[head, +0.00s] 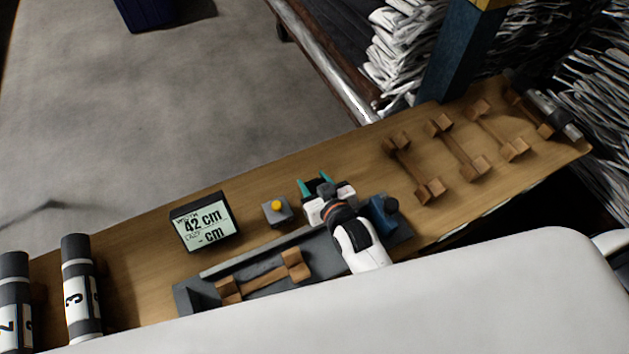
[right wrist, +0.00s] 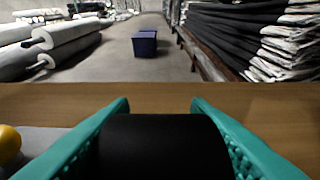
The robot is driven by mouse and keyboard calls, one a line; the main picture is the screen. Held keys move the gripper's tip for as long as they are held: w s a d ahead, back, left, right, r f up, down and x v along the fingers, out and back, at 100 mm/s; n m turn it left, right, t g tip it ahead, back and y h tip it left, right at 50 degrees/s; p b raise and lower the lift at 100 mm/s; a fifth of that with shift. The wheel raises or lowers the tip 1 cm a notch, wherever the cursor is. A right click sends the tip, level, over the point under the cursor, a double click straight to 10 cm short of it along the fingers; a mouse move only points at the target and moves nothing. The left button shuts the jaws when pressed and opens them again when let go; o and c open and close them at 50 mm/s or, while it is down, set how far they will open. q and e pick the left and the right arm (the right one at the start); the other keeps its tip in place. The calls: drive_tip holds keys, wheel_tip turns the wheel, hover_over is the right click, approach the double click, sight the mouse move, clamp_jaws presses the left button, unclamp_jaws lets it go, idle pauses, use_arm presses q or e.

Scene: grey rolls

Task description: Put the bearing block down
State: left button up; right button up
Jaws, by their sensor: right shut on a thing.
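My right gripper (head: 315,183) reaches over the bench, its teal fingers pointing to the far edge. In the right wrist view its fingers (right wrist: 160,104) are closed on the sides of a black thing, which I take to be the bearing block (right wrist: 160,145). In the head view my gripper and wrist mostly hide it. I cannot tell whether its underside touches the bench. My left gripper is not in view.
A grey trough (head: 228,268) holds a wooden cradle (head: 265,277); a blue block (head: 383,213) is at its right end. A display (head: 204,221) reads 42 cm. A yellow-button box (head: 277,210) stands left of my gripper. Wooden cradles (head: 457,147) stand right.

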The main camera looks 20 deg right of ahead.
drive_tip(key=shift+w+r, duration=0.1)
drive_tip(key=shift+r, duration=0.05)
drive_tip(key=o, duration=1.4)
drive_tip(key=shift+f, duration=0.2)
